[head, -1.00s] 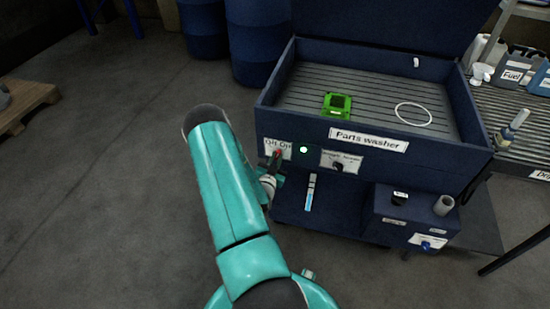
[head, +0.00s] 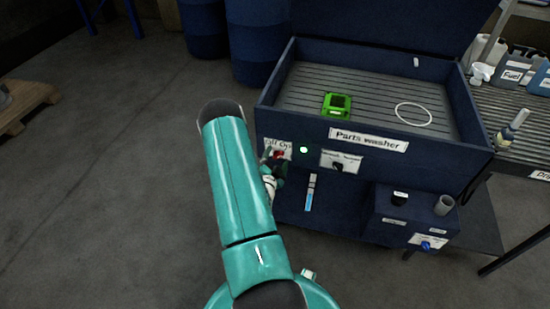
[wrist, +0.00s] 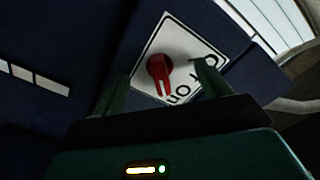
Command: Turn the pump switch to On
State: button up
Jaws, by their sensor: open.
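The red pump switch (wrist: 160,72) is on a white Off/On label (wrist: 179,32), seen rotated in the wrist view. Its white-marked pointer aims down the picture, toward the word On rather than Off. In the head view the switch (head: 278,154) is at the left of the parts washer's front, partly hidden by my gripper (head: 273,166). In the wrist view my gripper (wrist: 160,85) is open, its two dark green fingers apart on either side of the switch. No contact between fingers and switch shows.
The parts washer (head: 290,115) has a lit green lamp (head: 304,150) and a second knob (head: 339,166) right of the switch. A green part (head: 336,105) and a white ring (head: 413,114) lie in its basin.

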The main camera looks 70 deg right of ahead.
dwell(0.3)
jog(key=s+a, duration=0.1)
jog(key=a, duration=0.6)
dwell(0.6)
